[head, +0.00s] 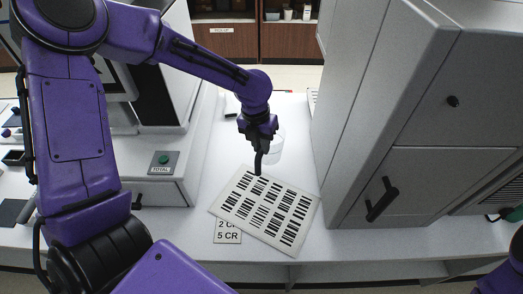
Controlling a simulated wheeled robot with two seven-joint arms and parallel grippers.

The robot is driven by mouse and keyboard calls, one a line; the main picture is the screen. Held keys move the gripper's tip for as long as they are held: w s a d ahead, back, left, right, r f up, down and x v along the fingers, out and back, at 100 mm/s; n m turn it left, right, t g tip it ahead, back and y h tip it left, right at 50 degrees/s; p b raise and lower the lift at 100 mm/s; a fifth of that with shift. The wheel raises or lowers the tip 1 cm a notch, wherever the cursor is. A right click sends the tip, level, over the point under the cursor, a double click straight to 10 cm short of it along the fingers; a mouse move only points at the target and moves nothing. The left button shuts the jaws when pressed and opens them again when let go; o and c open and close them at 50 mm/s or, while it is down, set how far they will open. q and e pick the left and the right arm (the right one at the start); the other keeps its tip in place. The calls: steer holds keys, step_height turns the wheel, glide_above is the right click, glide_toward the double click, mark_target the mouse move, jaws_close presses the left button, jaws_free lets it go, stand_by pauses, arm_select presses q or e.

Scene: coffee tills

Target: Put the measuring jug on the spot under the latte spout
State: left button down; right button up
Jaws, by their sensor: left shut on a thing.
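A clear measuring jug (274,150) shows partly behind my left gripper (259,158), in the middle of the white counter. My left gripper points down and is shut on the jug at its near left side. The gripper hides part of the jug, and I cannot tell whether its base touches the counter. No latte spout or marked spot under one can be made out. My right gripper is not in view; only part of my right arm shows in the lower right corner.
A sheet of barcodes (265,208) lies on the counter in front of the jug, partly over a price card (227,232). A tall grey cabinet (395,110) with a black handle bounds the right. Some bare counter (212,165) lies between.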

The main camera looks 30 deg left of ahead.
mark_target(263, 160)
arm_select(q)
steer(key=f, duration=0.2)
steer(key=w+f, duration=0.1)
steer(key=w+a+f, duration=0.1)
steer(key=f, duration=0.1)
steer(key=shift+f, duration=0.35)
steer(key=shift+s, duration=0.1)
steer(key=shift+f, duration=0.1)
steer(key=c, duration=1.1)
jaws_free()
